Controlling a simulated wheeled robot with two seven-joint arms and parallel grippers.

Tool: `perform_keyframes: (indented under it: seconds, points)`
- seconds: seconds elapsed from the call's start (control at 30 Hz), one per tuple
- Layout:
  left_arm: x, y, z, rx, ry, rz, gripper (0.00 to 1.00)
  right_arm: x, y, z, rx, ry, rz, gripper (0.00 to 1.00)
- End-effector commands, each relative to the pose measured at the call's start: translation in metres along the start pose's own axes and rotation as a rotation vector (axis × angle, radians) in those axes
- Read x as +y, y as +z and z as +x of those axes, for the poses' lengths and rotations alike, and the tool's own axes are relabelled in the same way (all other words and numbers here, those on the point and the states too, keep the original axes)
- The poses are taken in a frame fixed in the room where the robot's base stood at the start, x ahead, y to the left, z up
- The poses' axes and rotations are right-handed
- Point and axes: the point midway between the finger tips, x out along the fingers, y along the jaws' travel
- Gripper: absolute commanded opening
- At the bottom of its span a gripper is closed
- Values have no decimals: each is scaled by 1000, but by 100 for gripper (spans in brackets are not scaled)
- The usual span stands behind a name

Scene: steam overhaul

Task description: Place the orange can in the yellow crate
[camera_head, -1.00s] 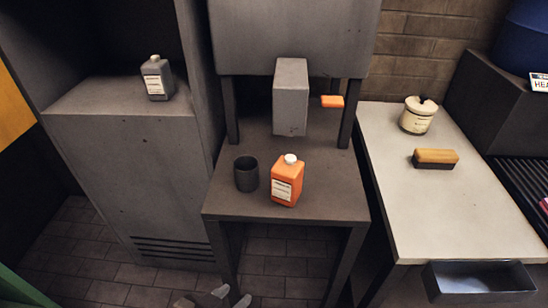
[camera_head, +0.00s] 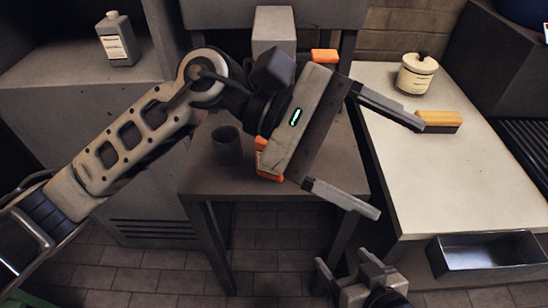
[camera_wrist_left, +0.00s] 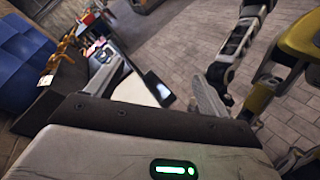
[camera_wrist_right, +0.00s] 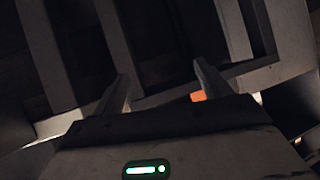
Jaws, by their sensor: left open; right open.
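The orange can (camera_head: 261,143) stands on the dark metal table and is mostly hidden behind my left gripper in the head view. My left gripper (camera_head: 398,167) is open and empty, above the table and to the right of the can, its fingers pointing right toward the pale bench. My right gripper (camera_head: 344,264) is open, low in front of the table. The right wrist view shows a small orange patch (camera_wrist_right: 198,96) near one finger; I cannot tell what it belongs to. I cannot make out the yellow crate in any view.
A dark cup (camera_head: 227,146) stands left of the can. A grey bottle (camera_head: 118,40) stands on the cabinet at left. The pale bench (camera_head: 400,190) holds a white jar (camera_head: 417,74) and a brush (camera_head: 440,121). A dark tray (camera_head: 488,252) sits at its front.

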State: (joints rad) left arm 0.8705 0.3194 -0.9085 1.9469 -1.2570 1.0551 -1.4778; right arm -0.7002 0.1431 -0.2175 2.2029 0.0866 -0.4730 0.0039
Motion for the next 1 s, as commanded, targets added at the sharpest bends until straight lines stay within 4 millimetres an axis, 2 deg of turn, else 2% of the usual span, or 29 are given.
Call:
perform_keyframes:
  seconds: [0.03, 0.1, 0.2, 0.3, 0.43, 0.57, 1.0]
  points:
    - [-9, -20, -7, 152, -148, 200, 80, 0, 5, 3, 1, -1, 2, 76]
    - [-15, -49, -27, 343, -361, 443, 80, 0, 7, 4, 4, -3, 5, 76]
    - [-11, -79, -71, 572, -648, 692, 80, 0, 7, 4, 13, -6, 9, 76]
    - [2, -92, -115, 740, -879, 834, 80, -1, 6, 5, 20, -7, 12, 76]
    - [15, -95, -152, 863, -1063, 910, 80, -1, 6, 5, 25, -9, 15, 76]
    - [16, -103, -163, 899, -1126, 927, 80, -2, 3, 4, 32, -10, 16, 76]
    - [-12, -181, -145, 896, -1122, 928, 80, -2, 2, 4, 32, -10, 16, 76]
